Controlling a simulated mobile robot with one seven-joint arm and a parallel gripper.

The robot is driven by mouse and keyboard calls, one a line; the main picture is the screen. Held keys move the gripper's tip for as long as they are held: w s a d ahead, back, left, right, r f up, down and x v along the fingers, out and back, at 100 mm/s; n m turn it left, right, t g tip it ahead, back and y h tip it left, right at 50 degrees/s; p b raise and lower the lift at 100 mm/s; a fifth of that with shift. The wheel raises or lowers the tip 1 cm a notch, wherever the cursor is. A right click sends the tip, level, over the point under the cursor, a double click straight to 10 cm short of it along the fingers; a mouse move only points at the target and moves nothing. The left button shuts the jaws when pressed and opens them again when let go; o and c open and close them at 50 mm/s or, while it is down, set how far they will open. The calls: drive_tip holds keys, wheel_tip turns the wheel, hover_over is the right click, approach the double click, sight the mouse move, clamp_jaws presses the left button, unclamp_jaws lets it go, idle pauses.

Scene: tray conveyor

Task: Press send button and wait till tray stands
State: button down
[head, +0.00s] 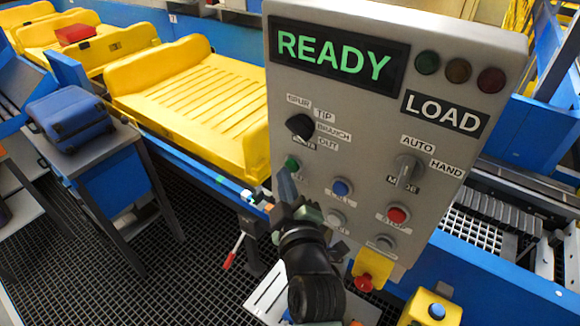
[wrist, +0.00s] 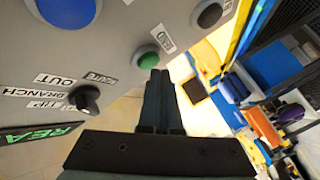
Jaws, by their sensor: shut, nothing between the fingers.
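The grey control panel (head: 345,150) fills the right half of the head view. Its display (head: 335,54) reads READY in green, with LOAD below right. A green button (head: 292,164) sits at the panel's left, under the black rotary knob (head: 299,126); its label is partly hidden in the head view. The green button (wrist: 148,60) also shows in the wrist view, just beyond my fingertips. My gripper (head: 286,183) is shut and empty, its fingers pointing at the button; contact cannot be told. An empty yellow tray (head: 190,105) lies level on the conveyor behind the panel.
A blue button (head: 341,187), a red STOP button (head: 397,215) and an AUTO/HAND selector (head: 408,171) are nearby on the panel. A blue suitcase (head: 68,118) lies on a side table at left. A farther yellow tray carries a red case (head: 75,34).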

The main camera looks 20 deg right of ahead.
drive_tip(key=shift+w+d+b, duration=0.3)
drive_tip(key=shift+d+b, duration=0.15)
drive_tip(key=shift+b, duration=0.1)
idle(0.5)
drive_tip(key=shift+s+a+p, duration=0.45)
drive_tip(key=shift+s+a, duration=0.1)
drive_tip(key=shift+a, duration=0.25)
